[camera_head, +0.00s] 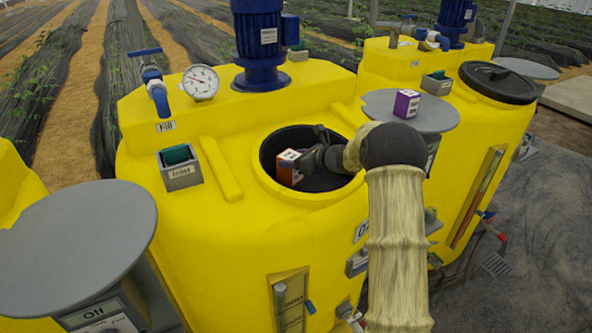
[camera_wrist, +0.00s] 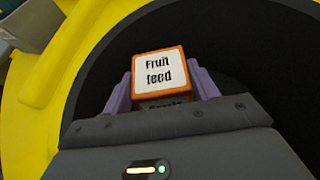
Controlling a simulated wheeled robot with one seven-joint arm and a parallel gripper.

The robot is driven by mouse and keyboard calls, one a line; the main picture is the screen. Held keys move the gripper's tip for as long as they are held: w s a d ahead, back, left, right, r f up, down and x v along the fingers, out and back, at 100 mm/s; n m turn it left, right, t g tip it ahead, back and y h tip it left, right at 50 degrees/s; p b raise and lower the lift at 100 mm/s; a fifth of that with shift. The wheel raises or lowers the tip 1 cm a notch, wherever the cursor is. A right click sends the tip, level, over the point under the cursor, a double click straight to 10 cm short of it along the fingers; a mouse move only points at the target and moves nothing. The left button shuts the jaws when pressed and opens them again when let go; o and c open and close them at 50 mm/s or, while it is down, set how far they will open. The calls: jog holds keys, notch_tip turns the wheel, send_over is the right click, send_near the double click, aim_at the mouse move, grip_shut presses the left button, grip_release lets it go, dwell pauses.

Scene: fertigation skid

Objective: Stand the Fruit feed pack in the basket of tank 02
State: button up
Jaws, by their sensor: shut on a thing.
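The Fruit feed pack (camera_head: 288,168) is a small orange box with a white label. My gripper (camera_head: 304,160) is shut on it at the open round mouth (camera_head: 262,190) of the near yellow tank (camera_head: 225,240). In the wrist view the pack (camera_wrist: 159,78) sits between the two purple fingers of my gripper (camera_wrist: 160,92), its label reading "Fruit feed". Dark space lies around and beyond it. The tank's number plate (camera_head: 362,232) is partly hidden by my arm. I cannot make out a basket inside the dark mouth.
A blue motor (camera_head: 258,45), a gauge (camera_head: 201,82) and a blue-handled valve (camera_head: 154,85) rise from the tank top. A purple box (camera_head: 407,103) stands on a grey round table (camera_head: 440,118) at right. Another grey round table (camera_head: 75,240) at left is bare.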

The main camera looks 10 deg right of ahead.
jog(key=shift+f, duration=0.3)
jog(key=shift+f+p, duration=0.7)
jog(key=shift+f, duration=1.15)
jog(key=o, duration=1.2)
jog(key=shift+f, duration=0.1)
jog(key=shift+s, duration=0.15)
jog(key=shift+b+v, duration=1.9)
jog(key=shift+v, duration=1.8)
